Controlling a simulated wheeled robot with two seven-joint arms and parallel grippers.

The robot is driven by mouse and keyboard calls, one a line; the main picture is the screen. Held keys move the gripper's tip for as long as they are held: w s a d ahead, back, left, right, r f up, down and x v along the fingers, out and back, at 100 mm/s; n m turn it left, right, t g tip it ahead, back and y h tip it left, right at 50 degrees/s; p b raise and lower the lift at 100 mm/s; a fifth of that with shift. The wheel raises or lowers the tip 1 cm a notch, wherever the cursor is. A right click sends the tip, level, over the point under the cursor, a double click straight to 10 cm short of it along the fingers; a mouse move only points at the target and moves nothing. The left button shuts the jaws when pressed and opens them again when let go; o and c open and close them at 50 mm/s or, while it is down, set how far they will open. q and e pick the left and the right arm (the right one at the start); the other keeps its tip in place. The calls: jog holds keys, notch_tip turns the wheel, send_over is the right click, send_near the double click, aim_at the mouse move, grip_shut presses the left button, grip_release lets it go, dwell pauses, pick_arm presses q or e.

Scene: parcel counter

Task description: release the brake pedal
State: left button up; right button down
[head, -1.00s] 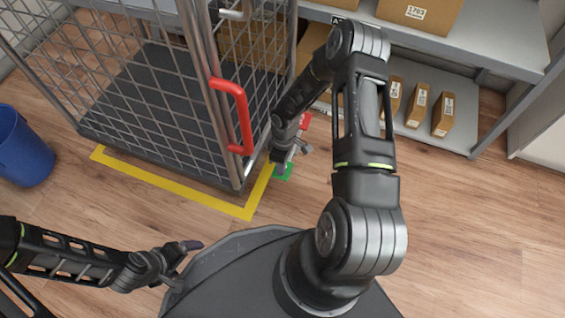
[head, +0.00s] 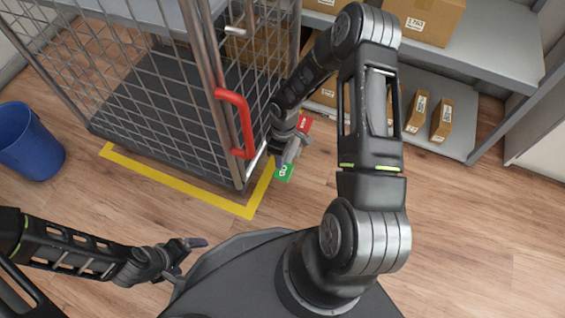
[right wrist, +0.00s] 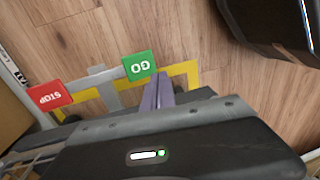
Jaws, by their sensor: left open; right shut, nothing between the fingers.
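The brake pedal is a bar with a red STOP pad (head: 305,123) and a green GO pad (head: 284,171), at the corner of the cage trolley (head: 170,95). Both pads, red (right wrist: 50,94) and green (right wrist: 140,66), show in the right wrist view. My right gripper (head: 291,154) is shut and empty. Its fingers (right wrist: 157,88) are close beside the green pad; I cannot tell if they touch it. My left gripper (head: 188,257) is open and empty at the lower left, over the edge of my base.
The trolley has a red handle (head: 243,122) and stands within yellow floor tape (head: 180,184). A blue bin (head: 28,142) is at the left. A shelf (head: 490,60) with cardboard boxes (head: 442,118) stands behind my right arm. The floor at the right is clear.

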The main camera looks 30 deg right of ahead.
pick_arm(q)
jog(key=shift+s+r+p, duration=0.2)
jog(key=shift+r+p, duration=0.4)
jog(key=shift+r, duration=0.4)
pick_arm(e)
jog(key=r, duration=0.4)
jog(key=shift+s+a+r, duration=0.25)
jog(key=shift+a+r, duration=0.05)
jog(key=shift+r, duration=0.05)
